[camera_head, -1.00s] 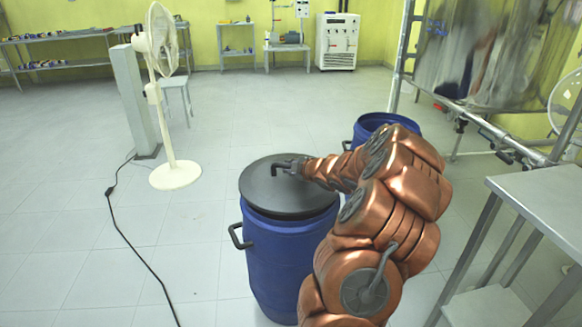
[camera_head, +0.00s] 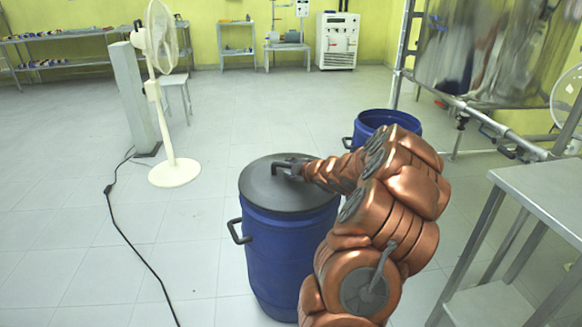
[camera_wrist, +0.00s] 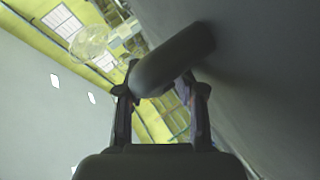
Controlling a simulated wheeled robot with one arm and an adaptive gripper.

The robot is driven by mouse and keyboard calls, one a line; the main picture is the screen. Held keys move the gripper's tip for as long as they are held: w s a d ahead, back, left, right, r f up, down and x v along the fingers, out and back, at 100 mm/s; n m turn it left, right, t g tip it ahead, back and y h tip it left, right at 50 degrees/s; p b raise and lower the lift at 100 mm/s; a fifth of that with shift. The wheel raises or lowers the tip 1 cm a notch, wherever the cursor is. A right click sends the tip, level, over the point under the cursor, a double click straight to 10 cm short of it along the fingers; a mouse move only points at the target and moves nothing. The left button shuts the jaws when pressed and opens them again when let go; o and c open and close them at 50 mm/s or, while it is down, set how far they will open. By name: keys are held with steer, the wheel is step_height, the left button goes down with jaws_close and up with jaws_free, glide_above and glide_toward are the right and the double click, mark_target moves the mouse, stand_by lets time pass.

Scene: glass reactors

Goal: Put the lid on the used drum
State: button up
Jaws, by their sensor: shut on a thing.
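A blue drum (camera_head: 283,262) stands on the floor in the lower middle of the head view, with a black handle on its left side. The dark grey lid (camera_head: 262,195) lies level over its top and covers its mouth. My gripper (camera_head: 279,166) is shut on the lid's handle near the far side of the lid. In the wrist view the lid's thick handle (camera_wrist: 172,60) runs between the fingers of my gripper (camera_wrist: 160,95), and the lid's flat face fills the right side. Whether the lid is fully seated all around is hard to tell.
A second blue drum (camera_head: 372,128) stands open behind my arm. A white fan (camera_head: 170,172) stands at the left with a black cable (camera_head: 125,230) on the floor. A metal table (camera_head: 545,195) is at the right.

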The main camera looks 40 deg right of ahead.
steer(key=o, duration=0.3)
steer(key=shift+f, duration=0.3)
steer(key=shift+o, duration=0.3)
steer(key=shift+r, duration=0.25)
steer(key=shift+v, duration=6)
steer(key=shift+r, duration=0.1)
steer(key=s+a+r+m+g+h+p, duration=0.2)
steer(key=a+r+m+g+p, duration=0.5)
steer(key=a+r+p, duration=0.7)
steer(key=s+a+r+m+g+y+p, duration=0.2)
steer(key=s+a+r+g+p, duration=0.2)
steer(key=s+a, duration=0.9)
steer(key=s+a+r+m+g+y+p, duration=0.1)
steer(key=s+a+r+g+p, duration=0.3)
steer(key=s+a, duration=0.8)
step_height(320, 180, up, 2)
steer(key=a+y+p, duration=0.1)
steer(key=a+p, duration=0.2)
steer(key=p, duration=0.1)
steer(key=shift+s+r+m+y, duration=0.2)
steer(key=shift+s+m+y, duration=0.1)
steer(key=shift+s+m, duration=0.1)
